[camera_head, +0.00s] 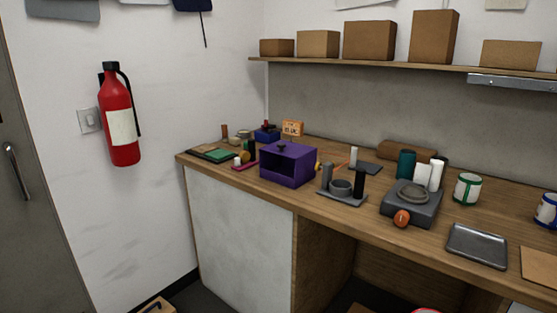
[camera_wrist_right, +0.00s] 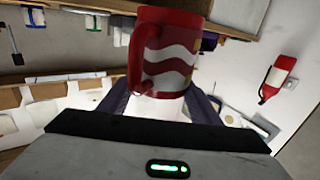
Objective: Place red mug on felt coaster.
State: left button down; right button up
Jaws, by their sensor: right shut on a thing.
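The red mug (camera_wrist_right: 178,22) with white wavy bands fills the upper middle of the right wrist view, its handle on the left. My right gripper (camera_wrist_right: 160,103) is shut on the mug, with one dark finger on each side of it. A red sliver (camera_head: 425,310) at the bottom edge of the head view may be the mug's rim, in front of the bench and below its top. My left gripper is out of view.
The wooden bench (camera_head: 440,220) holds a purple box (camera_head: 287,165), a grey stand with cylinders (camera_head: 343,196), a grey scale-like device (camera_head: 411,205), a dark metal tray (camera_head: 477,246) and white cans (camera_head: 467,189). Bare wood shows around the tray. A shelf with cardboard boxes (camera_head: 369,40) hangs above.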

aim_at(220, 154)
jog(key=u, duration=0.85)
jog(key=i, duration=1.35)
jog(key=u, duration=0.55)
jog(key=i, duration=1.05)
jog(key=z, duration=0.25)
